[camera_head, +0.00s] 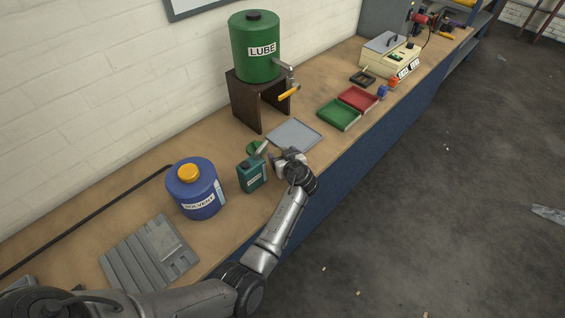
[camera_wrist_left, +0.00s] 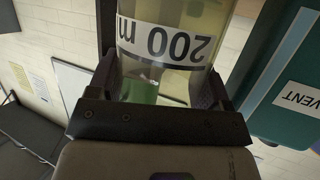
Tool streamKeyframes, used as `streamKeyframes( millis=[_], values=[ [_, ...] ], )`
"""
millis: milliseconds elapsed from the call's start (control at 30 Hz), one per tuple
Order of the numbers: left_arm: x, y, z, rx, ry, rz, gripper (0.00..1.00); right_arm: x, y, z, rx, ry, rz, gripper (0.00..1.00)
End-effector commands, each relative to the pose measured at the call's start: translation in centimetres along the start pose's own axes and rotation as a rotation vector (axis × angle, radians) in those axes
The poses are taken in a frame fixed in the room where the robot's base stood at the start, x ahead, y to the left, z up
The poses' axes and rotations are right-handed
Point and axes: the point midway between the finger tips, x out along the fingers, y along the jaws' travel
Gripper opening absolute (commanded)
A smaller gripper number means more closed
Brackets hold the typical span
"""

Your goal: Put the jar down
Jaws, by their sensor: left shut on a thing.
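The jar (camera_wrist_left: 165,55) is clear, with a pale yellowish look and a white band reading "200 m", upside down in the left wrist view. My left gripper (camera_wrist_left: 158,92) is shut on it, with a dark finger on each side. In the head view my left gripper (camera_head: 278,160) is over the bench, beside the teal solvent can (camera_head: 252,174) and close to the near edge of the grey tray (camera_head: 294,135). The jar is mostly hidden there, and I cannot tell whether its base touches anything. My right gripper is not in view.
The teal can also stands close at the right in the left wrist view (camera_wrist_left: 285,85). A green funnel (camera_head: 256,148), blue solvent drum (camera_head: 194,192) and green lube tank (camera_head: 254,50) on a dark stand are nearby. Green (camera_head: 339,115) and red (camera_head: 358,99) trays lie farther along.

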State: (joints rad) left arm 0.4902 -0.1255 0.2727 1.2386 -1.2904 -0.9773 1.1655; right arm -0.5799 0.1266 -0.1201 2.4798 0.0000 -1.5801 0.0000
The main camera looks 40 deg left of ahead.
Motion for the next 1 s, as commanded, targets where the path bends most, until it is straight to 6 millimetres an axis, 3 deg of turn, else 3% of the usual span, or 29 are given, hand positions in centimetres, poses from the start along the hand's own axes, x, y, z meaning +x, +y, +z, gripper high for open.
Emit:
streamKeyframes(
  millis=[267,467,1000],
  values=[
    [-0.4,0.0,-1.0,-0.003,0.001,0.001,0.31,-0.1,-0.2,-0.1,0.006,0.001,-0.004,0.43],
    [-1.4,0.1,-3.7,-0.005,0.002,0.001,0.31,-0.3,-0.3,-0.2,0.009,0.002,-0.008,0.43],
    [-9.8,5.7,-6.4,-0.002,0.000,0.003,0.31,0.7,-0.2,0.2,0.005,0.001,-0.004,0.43]
  ],
)
